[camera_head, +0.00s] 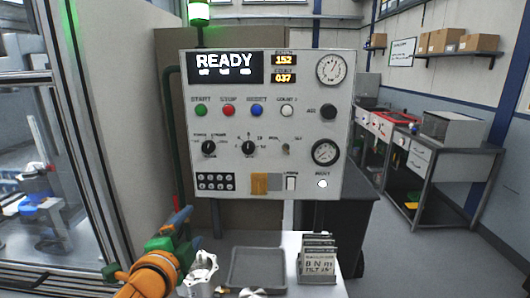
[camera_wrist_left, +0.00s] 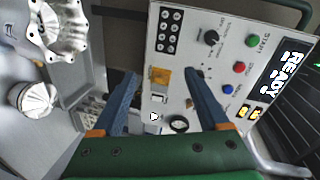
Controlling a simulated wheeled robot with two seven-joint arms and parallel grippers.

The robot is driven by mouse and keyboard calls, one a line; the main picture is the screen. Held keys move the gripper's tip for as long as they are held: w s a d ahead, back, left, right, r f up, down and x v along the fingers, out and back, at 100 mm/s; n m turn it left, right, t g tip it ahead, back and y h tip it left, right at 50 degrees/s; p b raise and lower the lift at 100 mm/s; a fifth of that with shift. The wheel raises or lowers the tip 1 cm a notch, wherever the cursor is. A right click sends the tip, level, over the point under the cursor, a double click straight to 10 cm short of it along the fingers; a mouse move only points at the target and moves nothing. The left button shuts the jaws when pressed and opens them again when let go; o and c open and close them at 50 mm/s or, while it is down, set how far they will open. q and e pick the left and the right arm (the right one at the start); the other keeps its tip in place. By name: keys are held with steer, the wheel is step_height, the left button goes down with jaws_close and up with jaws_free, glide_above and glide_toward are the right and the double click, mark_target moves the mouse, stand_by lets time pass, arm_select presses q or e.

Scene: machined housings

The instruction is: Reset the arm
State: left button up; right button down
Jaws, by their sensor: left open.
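My left gripper (camera_head: 186,224) is in the lower left of the head view, in front of the control panel (camera_head: 268,165). In the left wrist view its two blue fingers (camera_wrist_left: 160,78) stand wide apart with nothing between them. The panel lies beyond the fingers there, apart from them. A silver machined housing (camera_head: 201,272) stands on the bench just right of my left gripper. It also shows at the top left of the wrist view (camera_wrist_left: 58,32). My right gripper is not in view.
A grey tray (camera_head: 257,268) and a rack of labelled cards (camera_head: 318,262) are on the bench below the panel. A second silver part (camera_wrist_left: 37,98) shows in the wrist view. A glass-walled machine (camera_head: 50,150) stands at the left. Open floor (camera_head: 430,265) lies at the right.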

arm_select(q)
steer(key=s+d+f+n+g, duration=0.1)
steer(key=s+f+n+g, duration=0.3)
steer(key=f, duration=0.5)
steer(key=s+f+n+g, duration=0.2)
steer(key=s+f+n, duration=0.1)
steer(key=s+f, duration=0.5)
steer(key=s+a+f+n+g, duration=0.1)
steer(key=s+f+n+g, duration=0.25)
steer(key=s+f, duration=0.4)
steer(key=s+a+f+n+g, duration=0.1)
steer(key=s+f+n+g, duration=0.3)
steer(key=s, duration=0.6)
step_height(320, 180, down, 18)
steer(key=s+b, duration=0.1)
steer(key=b, duration=0.1)
steer(key=s+a+f+g+b, duration=0.1)
steer(key=s+a+f, duration=0.1)
steer(key=s+f, duration=1)
steer(key=shift+s+a+f+m+y, duration=0.2)
steer(key=shift+s+f+m+y, duration=0.15)
steer(key=shift+s+m+y, duration=0.1)
